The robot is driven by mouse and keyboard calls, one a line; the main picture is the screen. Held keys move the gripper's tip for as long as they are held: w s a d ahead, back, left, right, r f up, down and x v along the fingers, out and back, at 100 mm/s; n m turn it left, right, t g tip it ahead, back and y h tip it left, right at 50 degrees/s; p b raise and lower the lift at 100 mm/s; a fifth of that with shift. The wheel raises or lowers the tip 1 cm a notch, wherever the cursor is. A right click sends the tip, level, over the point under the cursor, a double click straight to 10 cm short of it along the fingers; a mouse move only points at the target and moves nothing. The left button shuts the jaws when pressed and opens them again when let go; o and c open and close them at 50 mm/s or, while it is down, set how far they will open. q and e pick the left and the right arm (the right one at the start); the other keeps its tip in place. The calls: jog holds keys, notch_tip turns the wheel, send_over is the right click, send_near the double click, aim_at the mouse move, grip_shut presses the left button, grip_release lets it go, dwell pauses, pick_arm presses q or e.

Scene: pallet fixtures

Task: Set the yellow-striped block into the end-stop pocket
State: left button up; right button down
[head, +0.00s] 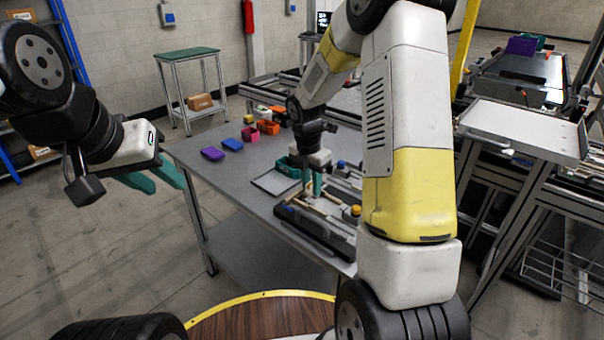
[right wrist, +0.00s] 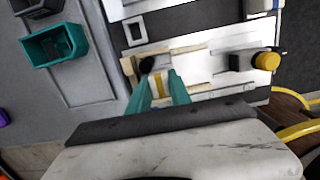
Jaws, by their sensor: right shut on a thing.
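In the right wrist view the yellow-striped block (right wrist: 158,82) is between the teal fingers of my right gripper (right wrist: 160,92), which is shut on it. I cannot tell whether the block touches the pocket floor or the end stop. In the head view my right gripper (head: 312,186) points down at the fixture, and the block is too small to make out there. My left gripper (head: 158,180) is open and empty, left of the table.
A yellow knob (right wrist: 266,60) stands on the fixture's right side. A teal bin (right wrist: 55,46) and a flat grey tray (head: 274,182) lie left of the fixture. Purple (head: 212,153), blue (head: 232,144) and other coloured bins line the table's far left. The table's left middle is clear.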

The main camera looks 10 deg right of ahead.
jog(key=shift+f, duration=0.2)
jog(key=shift+f, duration=0.15)
jog(key=c, duration=1.1)
grip_release()
jog(key=r, duration=0.7)
jog(key=shift+s+a+r, duration=0.25)
jog(key=shift+a+r, duration=0.1)
